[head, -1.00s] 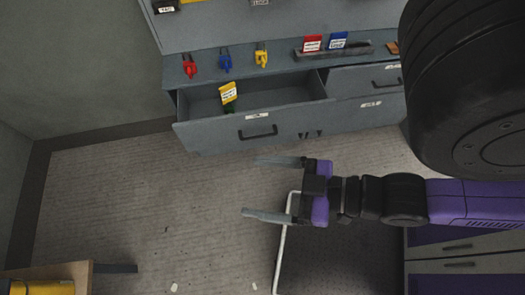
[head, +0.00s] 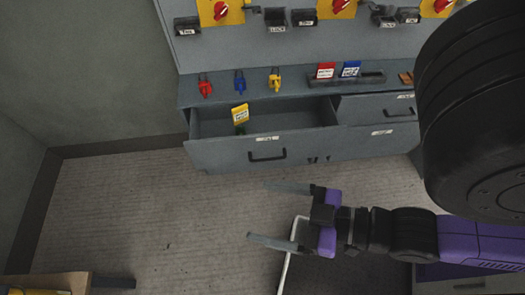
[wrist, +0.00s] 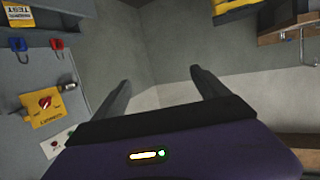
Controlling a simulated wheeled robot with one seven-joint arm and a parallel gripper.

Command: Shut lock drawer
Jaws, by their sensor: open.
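The open drawer (head: 222,155) sticks out from the grey cabinet at the left in the head view. It has a dark handle (head: 267,156) and a small white label whose text I cannot read. A yellow tag (head: 240,112) with a dark green item under it stands inside the drawer. My gripper (head: 267,212) is open and empty, below and in front of the drawer front, its fingers pointing left and clear of the handle. In the wrist view my gripper (wrist: 160,88) shows two spread fingers with nothing between them; the drawer is not identifiable there.
Red (head: 205,86), blue (head: 240,82) and yellow (head: 274,79) padlocks stand on the cabinet top. A tray (head: 371,80) holds red and blue tags. A shut drawer (head: 376,108) is at the right. A wooden table (head: 72,282) is at lower left. Floor between is clear.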

